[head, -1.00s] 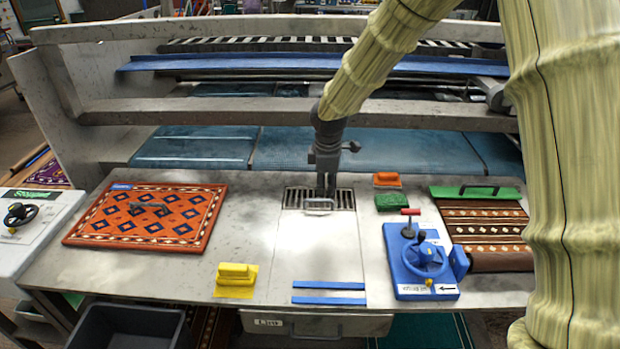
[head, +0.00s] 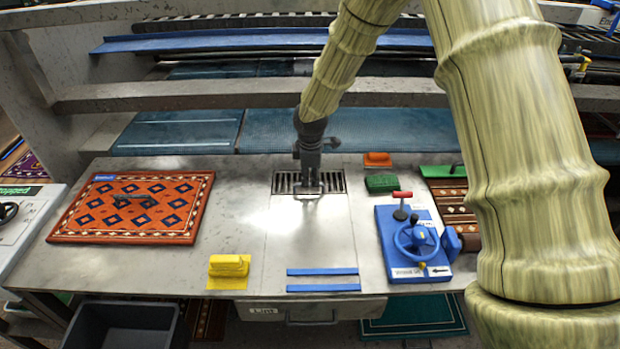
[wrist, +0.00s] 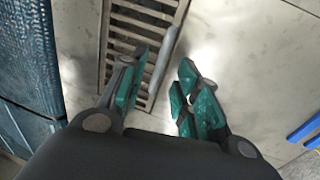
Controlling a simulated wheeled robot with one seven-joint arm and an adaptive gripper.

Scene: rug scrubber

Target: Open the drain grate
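The drain grate (head: 338,183) is a slotted metal panel set in the grey worktop, lying flat. A light metal handle (head: 309,193) shows at its front edge. My gripper (head: 309,184) is over the grate at that handle and hides part of the slots. In the wrist view, the grate (wrist: 142,22) runs up from between the fingers, and the handle bar (wrist: 166,58) lies near the gap between the fingertips. My gripper (wrist: 162,76) is open, with teal pads apart. I cannot tell whether either pad touches the handle.
An orange patterned rug (head: 135,207) lies left. A yellow brush (head: 229,267) and blue strips (head: 322,272) are in front. A green scrubber (head: 381,184), orange block (head: 377,159) and blue wheel device (head: 416,244) are right. A lint drawer (head: 308,311) is below.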

